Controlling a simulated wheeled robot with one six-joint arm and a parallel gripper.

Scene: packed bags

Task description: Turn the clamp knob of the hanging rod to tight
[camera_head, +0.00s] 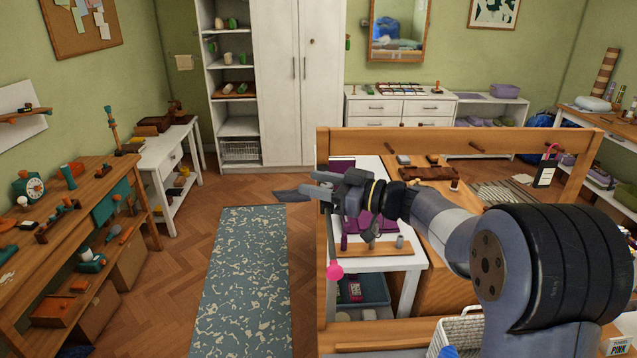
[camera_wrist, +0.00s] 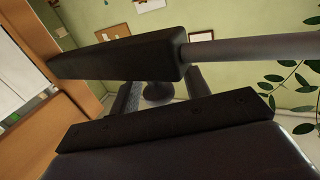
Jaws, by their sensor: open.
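In the wrist view a thick dark sleeve (camera_wrist: 120,60) crosses the upper part, with a thinner grey rod (camera_wrist: 250,47) running out of it to the right. A dark round knob-like piece (camera_wrist: 157,90) shows below the sleeve, between my fingers; I take it for the clamp knob. Whether my fingers touch it, and how tight it is, I cannot tell. My gripper (camera_head: 308,183) is open and points left in the head view, at the left side of a wooden frame. The rod and knob cannot be made out in the head view.
The wooden frame (camera_head: 480,137) stands around my arm, with a white table (camera_head: 400,264) behind it. A pink ball (camera_head: 335,270) shows near its left post. Left are a patterned rug (camera_head: 245,290) and a cluttered workbench (camera_head: 75,225). A leafy plant (camera_wrist: 295,80) is at right in the wrist view.

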